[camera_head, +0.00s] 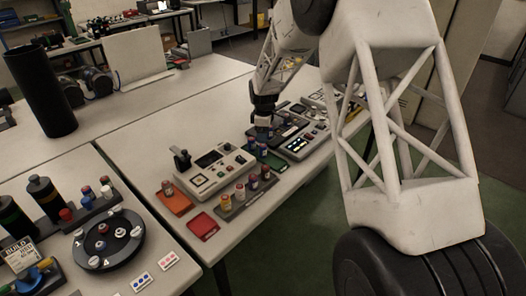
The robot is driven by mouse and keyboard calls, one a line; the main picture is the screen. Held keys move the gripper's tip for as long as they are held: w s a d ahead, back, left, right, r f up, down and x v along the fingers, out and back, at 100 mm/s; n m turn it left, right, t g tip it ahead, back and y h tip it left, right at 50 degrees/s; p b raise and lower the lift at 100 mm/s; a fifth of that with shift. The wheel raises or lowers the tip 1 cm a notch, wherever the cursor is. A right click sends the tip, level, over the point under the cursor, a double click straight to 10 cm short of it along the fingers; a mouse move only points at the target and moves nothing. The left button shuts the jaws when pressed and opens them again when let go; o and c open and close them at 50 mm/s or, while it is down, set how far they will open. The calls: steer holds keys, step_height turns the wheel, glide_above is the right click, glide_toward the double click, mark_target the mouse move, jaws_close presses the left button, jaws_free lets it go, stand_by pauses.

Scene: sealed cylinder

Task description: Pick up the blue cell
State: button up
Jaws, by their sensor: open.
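My gripper (263,121) points down over the far part of the table, above a dark green pad (274,161). It is small and dark here, and its fingers are hard to make out. A small blue cell (252,143) stands just below and to the left of the gripper, by the beige device. Another small bluish cell (263,151) stands beside it at the edge of the green pad. I cannot tell whether the fingers touch or surround either one.
A grey rack (232,215) holds several coloured cells, left of the green pad. A beige device (212,170) stands behind it. Another device (300,142) lies right of the gripper. Orange (173,203) and red (203,226) pads lie left. A black turntable (108,242) is at the lower left.

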mark_target(263, 148)
steer(key=shift+f, duration=1.3)
steer(key=shift+w+a+f, duration=0.1)
steer(key=shift+w+f, duration=0.05)
steer(key=shift+f, duration=2.5)
steer(key=c, duration=1)
steer(key=shift+c, duration=0.2)
steer(key=shift+r, duration=0.1)
steer(key=shift+r, duration=4.95)
